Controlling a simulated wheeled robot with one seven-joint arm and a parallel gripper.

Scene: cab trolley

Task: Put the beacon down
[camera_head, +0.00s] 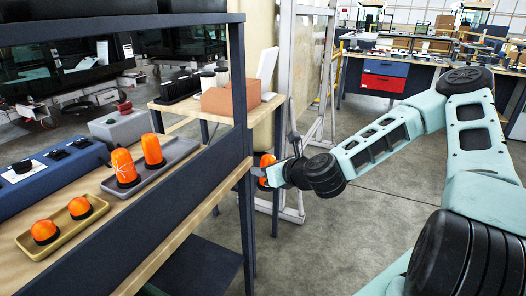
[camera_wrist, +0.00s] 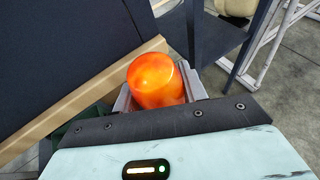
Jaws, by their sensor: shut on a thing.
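My gripper (camera_head: 262,172) is shut on an orange beacon (camera_head: 267,160) with a rounded dome. It holds the beacon in the air just right of the trolley's dark corner post, which partly hides the gripper. In the wrist view the orange dome (camera_wrist: 156,80) sits between the grey jaws; its base is hidden. Two tall orange beacons, one (camera_head: 124,167) with a pale crack-like mark and one plain (camera_head: 152,150), stand on a grey tray (camera_head: 183,147) on the trolley. Two short orange beacons (camera_head: 45,231) (camera_head: 79,207) sit in a tan tray (camera_head: 101,205) nearer the front.
The trolley's dark side rail (camera_head: 190,187) and corner post (camera_head: 239,90) stand between my gripper and the trays. A blue control box (camera_head: 45,180) lies at the left. A wooden side table (camera_head: 190,108) with boxes stands behind. Open floor (camera_head: 370,210) lies to the right.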

